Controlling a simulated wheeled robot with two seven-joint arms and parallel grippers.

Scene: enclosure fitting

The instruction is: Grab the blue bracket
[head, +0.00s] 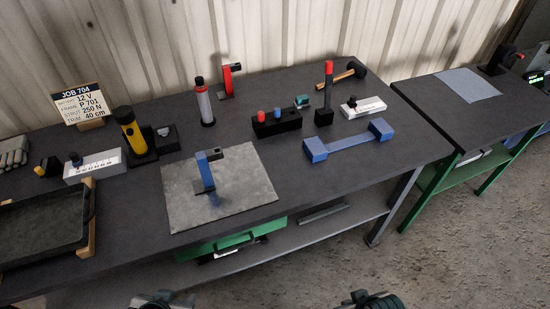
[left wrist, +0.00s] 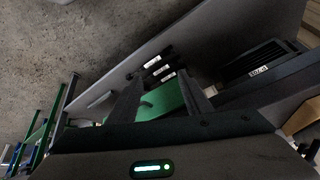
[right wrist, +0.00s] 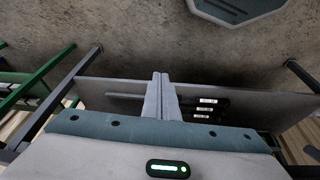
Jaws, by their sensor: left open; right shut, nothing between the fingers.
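A blue upright bracket (head: 205,172) with a dark block at its top stands on the grey square plate (head: 255,185), near the middle of the bench. My left gripper (left wrist: 158,88) is open and empty; in the head view only its top shows at the bottom edge, in front of the bench and well apart from the bracket. My right gripper (right wrist: 160,95) is shut with nothing between its fingers; part of it shows at the bottom edge of the head view, further right. Neither wrist view shows the bracket.
A blue bar with block ends (head: 350,140) lies to the right. A red bracket-like piece (head: 227,80), a grey cylinder (head: 206,105) and a yellow cylinder (head: 130,130) stand behind. A black tray (head: 45,222) lies left.

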